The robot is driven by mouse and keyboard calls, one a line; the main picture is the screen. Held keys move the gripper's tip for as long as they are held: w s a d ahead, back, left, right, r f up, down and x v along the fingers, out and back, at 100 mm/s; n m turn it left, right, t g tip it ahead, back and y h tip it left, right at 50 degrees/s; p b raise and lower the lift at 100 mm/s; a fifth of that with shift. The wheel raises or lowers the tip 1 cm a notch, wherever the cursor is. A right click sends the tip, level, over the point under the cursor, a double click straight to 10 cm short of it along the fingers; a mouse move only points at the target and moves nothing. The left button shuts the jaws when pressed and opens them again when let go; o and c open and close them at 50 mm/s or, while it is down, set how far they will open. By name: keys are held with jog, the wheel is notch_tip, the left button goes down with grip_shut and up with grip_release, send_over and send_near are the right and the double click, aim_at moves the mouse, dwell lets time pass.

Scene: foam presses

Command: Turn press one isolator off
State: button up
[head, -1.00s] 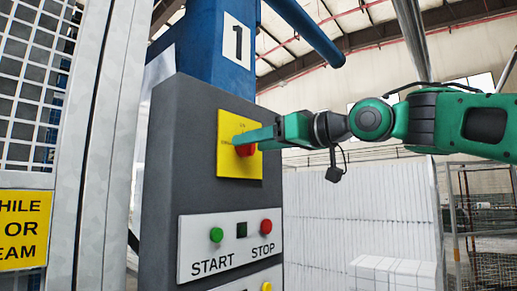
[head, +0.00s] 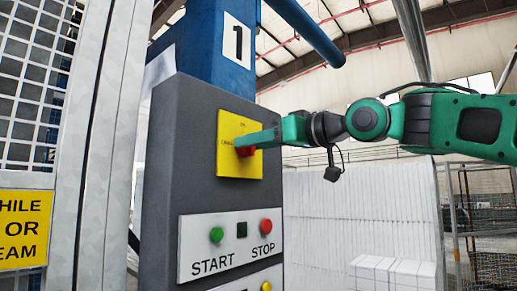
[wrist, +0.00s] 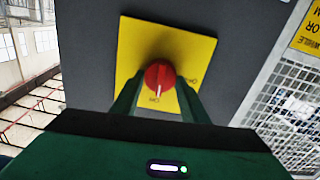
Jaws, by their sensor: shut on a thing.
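The press one isolator is a red knob (head: 246,151) on a yellow plate (head: 227,165), set high on the dark grey control box under the number 1 sign (head: 237,41). In the wrist view the red knob (wrist: 159,75) has a white pointer mark directed at the ON label (wrist: 156,99). The OFF label (wrist: 193,80) is to its right there. My gripper (head: 246,141) reaches in from the right. In the wrist view its green fingers (wrist: 158,92) are closed on the knob, one on each side. The fingers hide part of the knob in the head view.
Below the isolator is a START/STOP panel (head: 232,253) with a green button (head: 216,235) and a red button (head: 266,226). A mesh guard (head: 30,90) stands at left. White foam blocks (head: 350,225) are stacked behind, right of the box.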

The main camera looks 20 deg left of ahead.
jog(key=shift+s+f+n, duration=0.1)
jog(key=shift+f+n, duration=0.1)
jog(key=shift+n, duration=4.05)
jog(key=shift+f+n, duration=0.15)
jog(key=shift+n, duration=4.1)
jog(key=o, duration=1.1)
jog(key=shift+c, duration=0.2)
jog(key=v, duration=1)
jog(key=shift+s+d, duration=0.15)
jog(key=shift+d, duration=0.15)
